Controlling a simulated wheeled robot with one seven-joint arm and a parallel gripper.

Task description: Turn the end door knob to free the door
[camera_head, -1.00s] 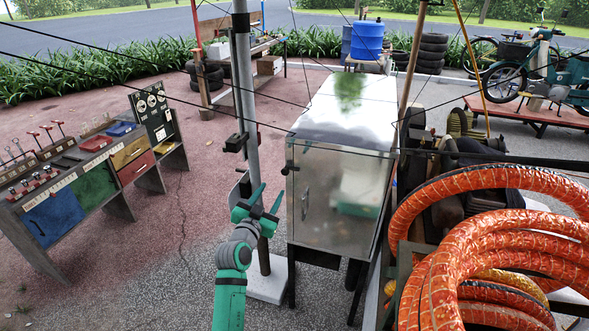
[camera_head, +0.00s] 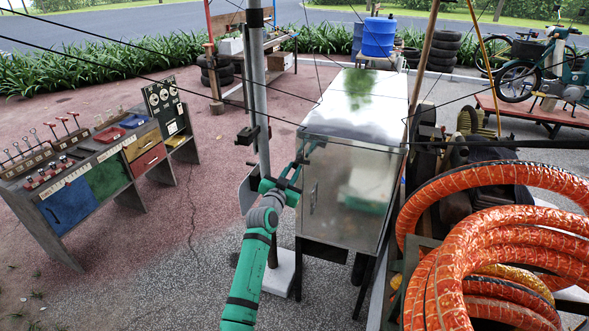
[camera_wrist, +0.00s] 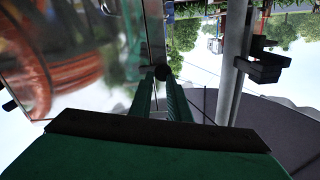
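The metal cabinet's end door (camera_head: 345,205) is a shiny panel that looks closed, with a slim upright handle (camera_head: 313,198) near its left side. My gripper (camera_head: 303,160) is at the door's upper left edge, in front of where the knob sits. In the wrist view, the small dark round end door knob (camera_wrist: 162,72) shows between the tips of my two green fingers (camera_wrist: 160,85). The fingers stand apart with a gap around the knob; I cannot tell whether they touch it. In the head view my gripper hides the knob.
A grey upright pole (camera_head: 262,110) with dark brackets stands just left of the cabinet. Orange coiled hoses (camera_head: 490,250) fill the right front. A control desk (camera_head: 90,165) stands at the left, with open ground between. Thin dark cables cross above the cabinet.

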